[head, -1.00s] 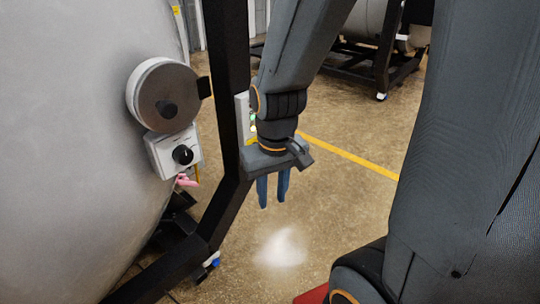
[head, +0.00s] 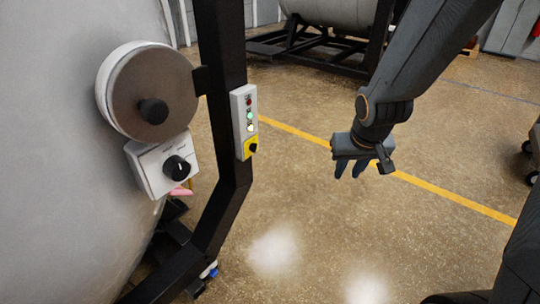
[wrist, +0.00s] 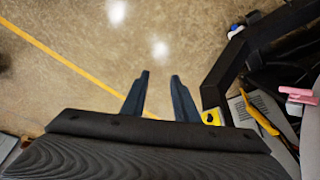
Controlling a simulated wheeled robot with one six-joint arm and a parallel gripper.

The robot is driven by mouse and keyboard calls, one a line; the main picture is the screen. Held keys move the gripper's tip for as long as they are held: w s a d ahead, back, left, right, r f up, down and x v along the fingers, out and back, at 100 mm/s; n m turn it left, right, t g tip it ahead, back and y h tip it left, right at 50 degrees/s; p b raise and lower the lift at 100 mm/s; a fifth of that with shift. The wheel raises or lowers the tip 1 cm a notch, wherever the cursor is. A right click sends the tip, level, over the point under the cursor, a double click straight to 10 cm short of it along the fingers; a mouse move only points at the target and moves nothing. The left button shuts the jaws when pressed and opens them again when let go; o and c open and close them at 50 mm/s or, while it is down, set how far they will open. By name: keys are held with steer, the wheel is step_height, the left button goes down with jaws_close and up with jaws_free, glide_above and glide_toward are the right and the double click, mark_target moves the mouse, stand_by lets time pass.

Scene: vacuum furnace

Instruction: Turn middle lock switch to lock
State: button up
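A white switch box (head: 163,164) with a black rotary knob (head: 177,168) is mounted on the curved grey furnace wall, just below a round metal port cover (head: 152,92). The knob carries a pale pointer mark; the labels are too small to read. My gripper (head: 350,170) hangs pointing down over the floor, well to the right of the switch box and apart from it. In the wrist view its two blue-grey fingers (wrist: 160,82) are spread with only floor between them. The gripper is open and empty.
A black frame post (head: 222,90) stands between the switch box and my gripper. It bears a panel with lights (head: 244,110) and a yellow-based black knob (head: 251,147). A pink item (head: 181,190) sits below the switch box. The floor (head: 330,240) is clear.

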steer(key=w+a+f+t+y+b, duration=0.1)
steer(key=w+f+t+b, duration=0.15)
steer(key=w, duration=0.35)
steer(key=w+a+f+t+b, duration=0.1)
steer(key=w+f+b, duration=0.1)
steer(key=w+f, duration=0.35)
steer(key=n+t+y+b, duration=0.3)
steer(key=n+y+b, duration=0.1)
steer(key=y+b, duration=0.95)
glide_toward(256, 149)
steer(key=x, duration=0.8)
steer(key=shift+w+b, duration=0.1)
steer(key=shift+b, duration=0.2)
steer(key=shift+c, duration=0.4)
jaws_close()
